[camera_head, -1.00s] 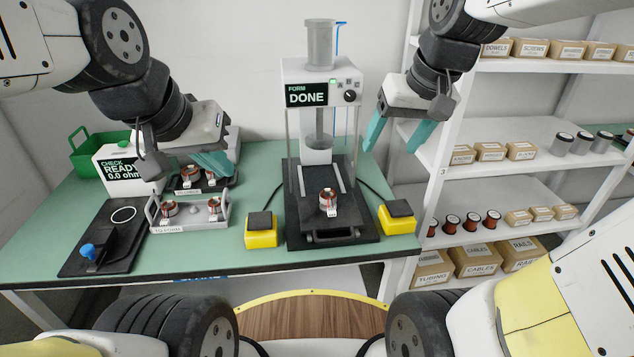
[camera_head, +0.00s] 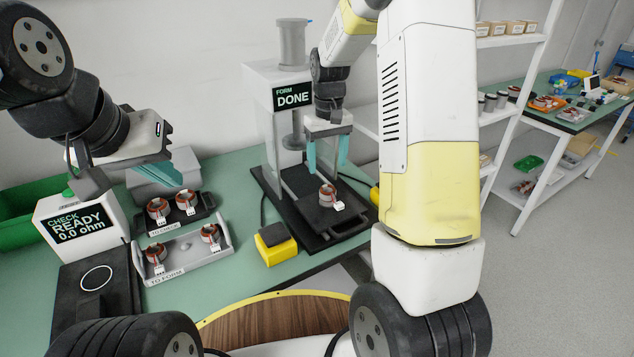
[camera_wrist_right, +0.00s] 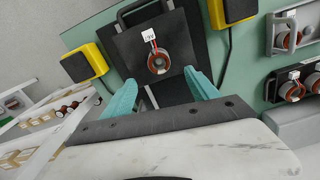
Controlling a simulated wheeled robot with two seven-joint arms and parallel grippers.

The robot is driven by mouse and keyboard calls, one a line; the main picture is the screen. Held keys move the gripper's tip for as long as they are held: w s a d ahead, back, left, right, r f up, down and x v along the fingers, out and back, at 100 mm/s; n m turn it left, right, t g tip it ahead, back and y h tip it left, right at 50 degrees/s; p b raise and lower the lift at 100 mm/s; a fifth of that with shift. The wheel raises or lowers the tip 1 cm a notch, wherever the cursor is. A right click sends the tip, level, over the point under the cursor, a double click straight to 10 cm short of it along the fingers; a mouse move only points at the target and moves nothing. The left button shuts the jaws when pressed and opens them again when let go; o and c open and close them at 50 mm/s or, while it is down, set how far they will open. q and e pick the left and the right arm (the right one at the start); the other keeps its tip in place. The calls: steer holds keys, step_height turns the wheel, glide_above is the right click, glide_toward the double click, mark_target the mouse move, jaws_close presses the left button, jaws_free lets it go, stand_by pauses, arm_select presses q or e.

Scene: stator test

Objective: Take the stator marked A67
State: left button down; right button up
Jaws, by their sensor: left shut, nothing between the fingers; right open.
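A copper-wound stator (camera_head: 328,195) with a white tag sits on the black plate of the forming press (camera_head: 262,110). The same stator shows in the right wrist view (camera_wrist_right: 158,64); its tag is too small to read surely. Two stators (camera_head: 158,208) (camera_head: 186,199) sit in the black TO CHECK tray (camera_head: 180,225), and two more (camera_head: 155,253) (camera_head: 210,233) in the grey TO FORM tray (camera_head: 185,268); their tags are unreadable. My right gripper (camera_head: 327,168) is open, pointing down above the press stator, apart from it. My left gripper (camera_head: 168,176) is shut and empty, above and behind the TO CHECK tray.
The press display reads DONE. A yellow button box (camera_head: 276,246) stands left of the press, another lies partly hidden at its right. The check device (camera_head: 75,225) reads READY 0.0 ohm. A green bin (camera_head: 25,205), shelves (camera_head: 500,75) and a second table (camera_head: 560,115) stand around.

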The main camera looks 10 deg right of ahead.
mark_target(328, 187)
step_height(328, 187, down, 9)
steer(key=shift+s+d+f, duration=0.1)
steer(key=shift+s+d, duration=0.05)
stand_by(0.4)
steer(key=shift+c, duration=0.4)
jaws_close()
